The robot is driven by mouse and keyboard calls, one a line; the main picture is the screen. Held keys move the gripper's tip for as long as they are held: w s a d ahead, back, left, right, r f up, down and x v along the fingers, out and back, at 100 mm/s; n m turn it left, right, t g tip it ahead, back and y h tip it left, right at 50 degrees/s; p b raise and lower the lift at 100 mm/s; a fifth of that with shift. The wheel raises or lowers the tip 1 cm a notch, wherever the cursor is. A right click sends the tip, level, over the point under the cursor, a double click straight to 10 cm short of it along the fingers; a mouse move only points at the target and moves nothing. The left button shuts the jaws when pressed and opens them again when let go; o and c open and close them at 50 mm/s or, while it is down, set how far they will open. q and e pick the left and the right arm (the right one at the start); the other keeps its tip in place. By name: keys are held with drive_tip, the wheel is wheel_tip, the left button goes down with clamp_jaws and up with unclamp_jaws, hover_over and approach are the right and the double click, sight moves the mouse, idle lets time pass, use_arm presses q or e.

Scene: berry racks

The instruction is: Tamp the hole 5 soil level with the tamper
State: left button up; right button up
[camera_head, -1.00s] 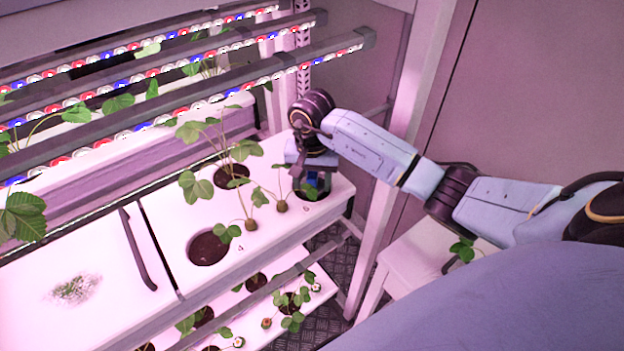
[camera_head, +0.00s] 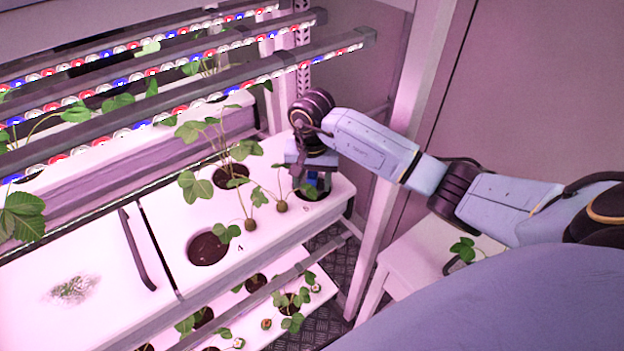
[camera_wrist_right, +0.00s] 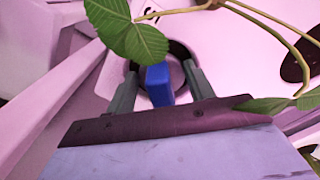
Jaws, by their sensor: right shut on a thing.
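My right gripper (camera_head: 308,172) points down over the round soil hole (camera_head: 314,194) at the right end of the white planting tray (camera_head: 282,229). In the right wrist view the right gripper (camera_wrist_right: 160,88) is shut on a blue tamper (camera_wrist_right: 158,82), with a grey finger on each side of it. The tamper (camera_head: 318,182) also shows as a small blue patch in the head view, over the hole. The dark soil hole (camera_wrist_right: 178,54) shows behind it in the wrist view. Whether the tamper touches the soil is hidden. My left gripper is not in view.
Strawberry plants (camera_head: 248,224) with leaves and stems stand close to the left of my right gripper. Light bars (camera_head: 285,68) run above the tray. A rack post (camera_head: 392,190) and a white stool (camera_head: 425,255) stand to the right. An empty soil hole (camera_head: 207,248) lies nearer.

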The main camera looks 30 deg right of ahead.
drive_tip(key=shift+s+f, duration=0.2)
drive_tip(key=shift+f, duration=0.1)
drive_tip(key=shift+w+r+p, duration=0.15)
drive_tip(key=shift+r+p, duration=0.45)
drive_tip(key=shift+r, duration=0.35)
drive_tip(key=shift+r+p, duration=1.4)
drive_tip(key=shift+r, duration=1.4)
